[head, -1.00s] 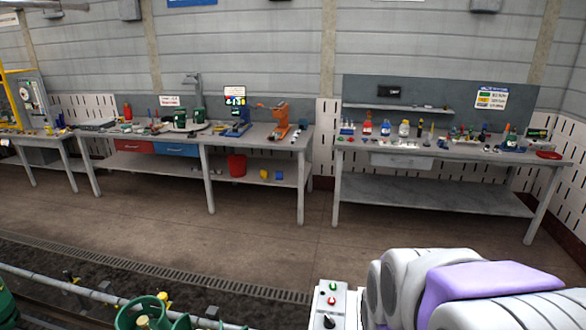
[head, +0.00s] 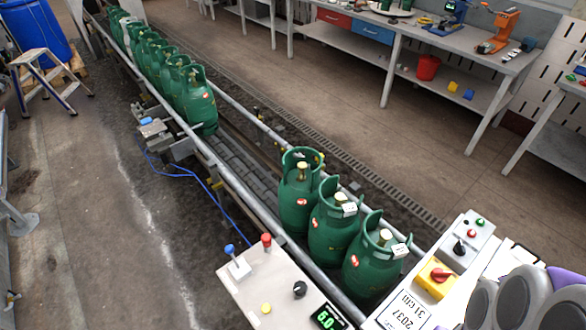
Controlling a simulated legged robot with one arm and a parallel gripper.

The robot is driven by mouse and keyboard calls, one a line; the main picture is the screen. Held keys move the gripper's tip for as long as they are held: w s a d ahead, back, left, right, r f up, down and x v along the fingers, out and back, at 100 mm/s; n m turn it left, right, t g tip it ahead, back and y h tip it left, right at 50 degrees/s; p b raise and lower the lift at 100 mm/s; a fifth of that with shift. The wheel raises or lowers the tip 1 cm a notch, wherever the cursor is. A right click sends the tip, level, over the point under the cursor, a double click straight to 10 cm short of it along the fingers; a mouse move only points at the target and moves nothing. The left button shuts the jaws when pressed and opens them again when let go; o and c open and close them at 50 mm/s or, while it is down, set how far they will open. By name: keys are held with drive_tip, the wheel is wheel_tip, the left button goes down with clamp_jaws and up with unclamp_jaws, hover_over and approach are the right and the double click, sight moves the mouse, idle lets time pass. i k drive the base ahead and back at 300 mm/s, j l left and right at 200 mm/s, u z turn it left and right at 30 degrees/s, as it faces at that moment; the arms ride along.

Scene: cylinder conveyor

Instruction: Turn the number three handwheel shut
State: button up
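Three green gas cylinders stand upright in a row on the conveyor at lower centre in the head view: a far one (head: 295,208), a middle one (head: 328,240) and a near one (head: 365,275). Each has an open green collar with a brass-coloured valve top inside it. White tags hang at the collars of the middle and near ones. I cannot read a number on any of them, so I cannot tell which handwheel is number three. My white and purple arm shows at the bottom right corner. My gripper is outside the view.
More green cylinders (head: 200,108) queue farther up the conveyor rail (head: 262,122). A control panel (head: 262,290) and a box with a red knob on yellow (head: 437,278) stand near me. Benches (head: 400,45) line the back right.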

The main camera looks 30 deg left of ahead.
sight(302, 166)
drive_tip(key=u, duration=1.05)
drive_tip(key=j+z, duration=0.15)
drive_tip(key=j, duration=0.55)
drive_tip(key=k+j+z, duration=0.2)
drive_tip(key=j, duration=0.45)
drive_tip(key=j+z, duration=0.15)
drive_tip(key=j, duration=0.55)
drive_tip(key=i+j+z, duration=0.3)
drive_tip(key=j, duration=0.35)
drive_tip(key=i+j+z, duration=0.15)
drive_tip(key=j, duration=0.2)
drive_tip(key=i+j+z, duration=0.15)
drive_tip(key=j, duration=0.25)
drive_tip(key=i+j+z, duration=0.15)
drive_tip(key=j, duration=0.2)
drive_tip(key=i+j+z, duration=0.2)
drive_tip(key=j, duration=0.2)
drive_tip(key=i+j+z, duration=0.45)
drive_tip(key=i+j, duration=0.65)
